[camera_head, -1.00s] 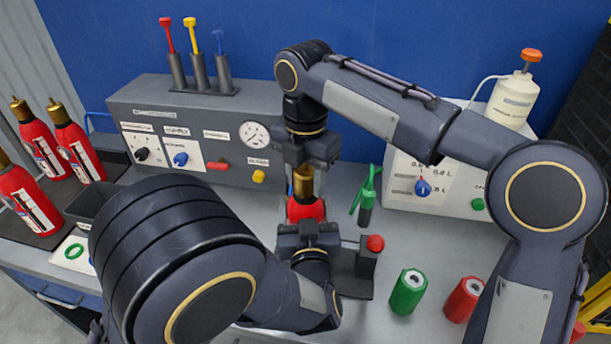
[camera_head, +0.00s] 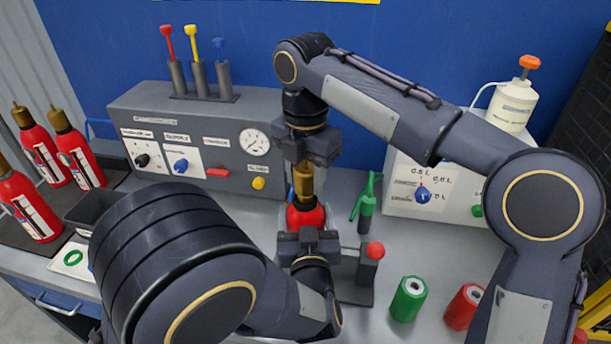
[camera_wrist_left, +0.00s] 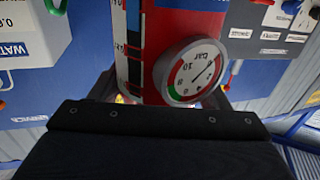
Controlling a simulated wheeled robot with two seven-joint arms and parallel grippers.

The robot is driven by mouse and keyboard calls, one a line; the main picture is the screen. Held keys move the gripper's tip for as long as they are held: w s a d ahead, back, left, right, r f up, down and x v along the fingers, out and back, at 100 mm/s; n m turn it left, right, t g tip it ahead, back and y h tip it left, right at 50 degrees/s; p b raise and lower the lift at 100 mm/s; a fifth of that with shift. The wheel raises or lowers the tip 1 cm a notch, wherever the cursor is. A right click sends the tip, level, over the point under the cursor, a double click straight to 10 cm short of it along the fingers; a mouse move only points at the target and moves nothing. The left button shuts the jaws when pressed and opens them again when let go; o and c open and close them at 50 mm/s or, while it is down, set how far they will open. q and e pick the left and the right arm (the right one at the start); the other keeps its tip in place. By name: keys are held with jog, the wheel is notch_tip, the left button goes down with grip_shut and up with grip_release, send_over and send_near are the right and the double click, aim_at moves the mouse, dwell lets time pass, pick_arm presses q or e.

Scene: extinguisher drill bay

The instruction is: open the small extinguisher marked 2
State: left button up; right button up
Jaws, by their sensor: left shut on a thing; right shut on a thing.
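A small red extinguisher (camera_head: 305,218) with a brass top (camera_head: 303,186) stands upright at the middle of the bench. My left gripper (camera_head: 307,240) is shut on its red body from the near side. My right gripper (camera_head: 308,150) is above, shut on the upper end of the brass top; its fingers hide that end. In the left wrist view the red body (camera_wrist_left: 190,25) fills the top middle, with a round bar gauge (camera_wrist_left: 188,72) on it. No number 2 is readable on the extinguisher.
A grey panel (camera_head: 190,135) with knobs and a dial stands behind left. Several red extinguishers (camera_head: 30,205) stand at the left. A green nozzle-like tool (camera_head: 366,205), a red-knobbed stand (camera_head: 375,252), a green cylinder (camera_head: 407,300) and a red cylinder (camera_head: 464,305) are to the right.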

jog(key=shift+r, duration=0.15)
jog(key=shift+r, duration=1.85)
pick_arm(q)
jog(key=o, duration=1.9)
jog(key=shift+o, duration=0.2)
jog(key=shift+s, duration=0.1)
jog(key=s+b, duration=0.1)
jog(key=s, duration=1)
jog(key=shift+s+d+b, duration=0.35)
jog(key=shift+s+d, duration=0.05)
pick_arm(e)
jog(key=shift+f, duration=0.85)
